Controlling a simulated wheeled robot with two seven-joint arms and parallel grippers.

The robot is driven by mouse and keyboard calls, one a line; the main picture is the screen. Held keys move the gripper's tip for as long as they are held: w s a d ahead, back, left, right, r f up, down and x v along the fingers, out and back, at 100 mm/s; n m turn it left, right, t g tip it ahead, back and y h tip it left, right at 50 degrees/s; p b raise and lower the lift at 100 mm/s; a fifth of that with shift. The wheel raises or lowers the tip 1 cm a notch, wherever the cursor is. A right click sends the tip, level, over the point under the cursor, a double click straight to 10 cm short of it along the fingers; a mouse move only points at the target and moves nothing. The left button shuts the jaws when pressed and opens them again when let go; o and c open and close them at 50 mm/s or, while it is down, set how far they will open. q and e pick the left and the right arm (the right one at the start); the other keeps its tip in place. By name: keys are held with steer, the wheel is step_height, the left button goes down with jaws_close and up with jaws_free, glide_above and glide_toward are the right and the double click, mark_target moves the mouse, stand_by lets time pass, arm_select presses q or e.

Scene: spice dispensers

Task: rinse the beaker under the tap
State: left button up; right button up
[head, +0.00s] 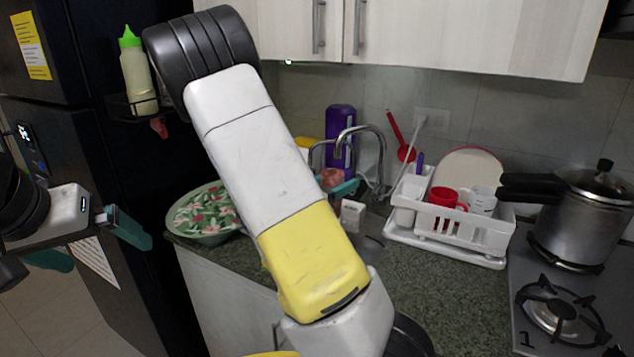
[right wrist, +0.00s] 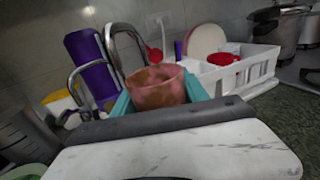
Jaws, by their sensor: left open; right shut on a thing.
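The beaker (right wrist: 158,88) is a reddish-brown, stained cup between the teal fingers of my right gripper (right wrist: 160,92), which is shut on it. In the head view the beaker (head: 331,178) and right gripper (head: 343,187) show beyond my right arm, which hides part of them. The chrome tap (head: 378,145) has a curved spout behind the beaker; in the right wrist view the tap (right wrist: 112,42) rises behind and left of it. I see no water flowing, and the sink is mostly hidden. My left gripper (head: 92,247) is open and empty at the far left, away from the counter.
A white dish rack (head: 450,225) with a red mug (head: 446,197) stands right of the tap. A purple bottle (head: 341,130) stands behind it. A patterned bowl (head: 208,214) is on the counter's left. A pressure cooker (head: 585,215) sits on the stove at right.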

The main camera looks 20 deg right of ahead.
steer(key=shift+w+d+f, duration=0.35)
steer(key=shift+w+d, duration=0.5)
steer(key=shift+w, duration=0.7)
steer(key=shift+w+d+f, duration=0.35)
steer(key=shift+w+d, duration=0.45)
steer(key=shift+w, duration=0.8)
steer(key=shift+w+d+f, duration=0.35)
steer(key=shift+w+d, duration=0.5)
steer(key=shift+w, duration=0.7)
